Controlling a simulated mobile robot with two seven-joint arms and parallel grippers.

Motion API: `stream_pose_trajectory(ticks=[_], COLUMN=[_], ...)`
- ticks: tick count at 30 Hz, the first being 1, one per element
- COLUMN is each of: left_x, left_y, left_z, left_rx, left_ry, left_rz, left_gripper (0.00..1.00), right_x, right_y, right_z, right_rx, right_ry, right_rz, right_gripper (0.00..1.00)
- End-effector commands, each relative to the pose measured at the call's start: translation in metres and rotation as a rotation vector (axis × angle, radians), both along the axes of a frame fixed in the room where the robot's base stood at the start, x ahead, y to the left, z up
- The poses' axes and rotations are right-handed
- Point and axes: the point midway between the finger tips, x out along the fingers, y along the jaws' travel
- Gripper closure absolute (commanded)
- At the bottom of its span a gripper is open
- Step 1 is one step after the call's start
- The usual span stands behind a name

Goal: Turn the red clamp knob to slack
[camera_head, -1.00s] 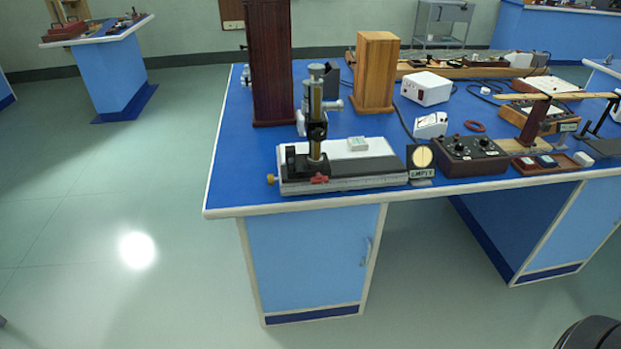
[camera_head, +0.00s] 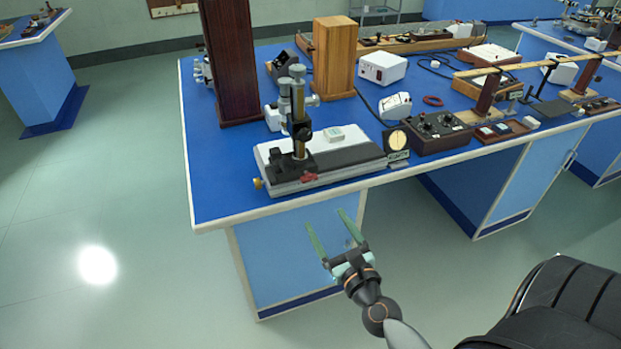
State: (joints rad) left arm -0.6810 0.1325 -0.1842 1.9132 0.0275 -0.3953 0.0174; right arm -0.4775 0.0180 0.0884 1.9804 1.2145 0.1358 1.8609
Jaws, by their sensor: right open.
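The red clamp knob (camera_head: 310,178) sits low on the front of the travelling microscope (camera_head: 297,130), at the foot of its upright column. The microscope's base (camera_head: 345,168) lies along the front edge of the blue bench. My right gripper (camera_head: 331,227) is open and empty, its two green fingers pointing up and towards the bench. In the picture it is below the knob, in front of the bench's cabinet and apart from the knob. My left gripper does not show.
A dark wooden column (camera_head: 232,70) and a lighter wooden block (camera_head: 334,60) stand behind the microscope. A round dial on a labelled stand (camera_head: 397,141) and a dark control box (camera_head: 436,132) are to its right. The bench's left front corner (camera_head: 213,210) is clear.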

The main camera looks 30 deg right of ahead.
Motion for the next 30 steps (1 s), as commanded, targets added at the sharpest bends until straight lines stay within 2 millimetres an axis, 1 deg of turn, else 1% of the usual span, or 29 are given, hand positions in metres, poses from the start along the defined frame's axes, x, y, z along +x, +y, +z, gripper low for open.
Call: stream_pose_trajectory(ticks=[1,3,8,11,16,21,24,27,30], left_x=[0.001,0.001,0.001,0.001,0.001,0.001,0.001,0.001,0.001], left_y=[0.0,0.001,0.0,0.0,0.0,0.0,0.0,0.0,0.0], left_z=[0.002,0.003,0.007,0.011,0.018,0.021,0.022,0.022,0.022], left_rx=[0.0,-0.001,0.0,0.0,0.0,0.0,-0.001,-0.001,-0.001], left_ry=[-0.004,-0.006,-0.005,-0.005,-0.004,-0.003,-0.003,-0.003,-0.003], left_rz=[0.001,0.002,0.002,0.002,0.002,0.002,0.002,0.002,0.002], left_gripper=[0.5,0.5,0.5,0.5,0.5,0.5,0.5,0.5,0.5], right_x=[0.0,0.001,0.011,0.024,0.054,0.084,0.099,0.11,0.117], right_y=[-0.005,-0.01,-0.014,-0.017,-0.024,-0.031,-0.035,-0.037,-0.039], right_z=[0.004,0.006,0.007,0.009,0.009,0.007,0.007,0.006,0.006], right_rx=[0.056,0.108,0.129,0.127,0.125,0.123,0.122,0.122,0.123], right_ry=[-0.018,-0.034,-0.041,-0.042,-0.04,-0.04,-0.039,-0.039,-0.038], right_rz=[-0.02,-0.036,-0.042,-0.042,-0.04,-0.04,-0.04,-0.039,-0.039], right_gripper=[0.18,0.18,0.18,0.18,0.18,0.18,0.18,0.18,0.18])
